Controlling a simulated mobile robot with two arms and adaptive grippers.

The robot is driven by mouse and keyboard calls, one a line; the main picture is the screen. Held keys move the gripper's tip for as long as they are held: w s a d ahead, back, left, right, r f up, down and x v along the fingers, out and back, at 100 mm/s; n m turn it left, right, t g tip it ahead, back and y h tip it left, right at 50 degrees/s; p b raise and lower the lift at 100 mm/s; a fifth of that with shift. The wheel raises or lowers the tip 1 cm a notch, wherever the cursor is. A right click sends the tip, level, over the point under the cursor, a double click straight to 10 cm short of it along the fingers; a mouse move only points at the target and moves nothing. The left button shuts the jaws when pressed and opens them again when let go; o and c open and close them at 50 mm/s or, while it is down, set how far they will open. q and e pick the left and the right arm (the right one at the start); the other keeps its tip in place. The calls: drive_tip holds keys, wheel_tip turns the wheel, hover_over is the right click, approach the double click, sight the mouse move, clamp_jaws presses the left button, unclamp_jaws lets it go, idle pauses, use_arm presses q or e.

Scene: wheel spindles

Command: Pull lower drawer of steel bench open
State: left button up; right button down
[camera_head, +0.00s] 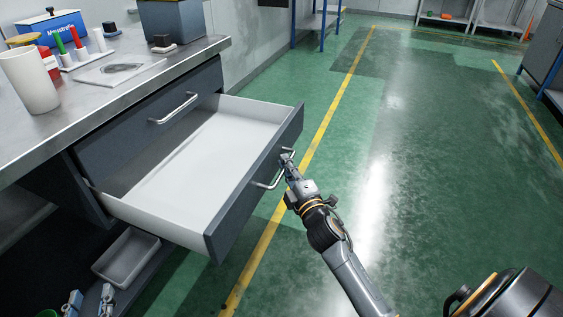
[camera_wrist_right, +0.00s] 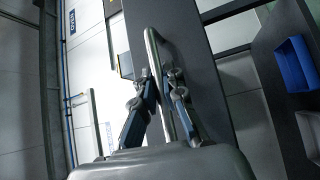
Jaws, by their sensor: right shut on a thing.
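The steel bench (camera_head: 200,52) stands at the left with a dark upper drawer (camera_head: 110,132), which is closed. The lower drawer (camera_head: 255,108) is pulled far out and its white inside looks empty. Its dark front (camera_head: 230,218) carries a metal bar handle (camera_head: 268,184). My right gripper (camera_head: 287,160) is shut on this handle. In the right wrist view the handle (camera_wrist_right: 152,48) runs between the fingers of my right gripper (camera_wrist_right: 158,88). My left gripper (camera_head: 90,298) is at the bottom left, below the drawer, with its fingers apart and nothing visible between them.
A grey tray (camera_head: 127,256) lies on the shelf below the drawer. On the bench top stand a white cup (camera_head: 29,80), a rack of coloured tools (camera_head: 80,55) and a grey bin (camera_head: 172,20). The green floor (camera_head: 430,170) to the right is clear.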

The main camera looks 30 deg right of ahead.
drive_tip(key=shift+f, duration=0.1)
drive_tip(key=c, duration=1.4)
unclamp_jaws()
drive_tip(key=s+a+f, duration=0.1)
drive_tip(key=s, duration=1.1)
drive_tip(key=shift+a+f, duration=0.25)
drive_tip(key=shift+a, duration=0.05)
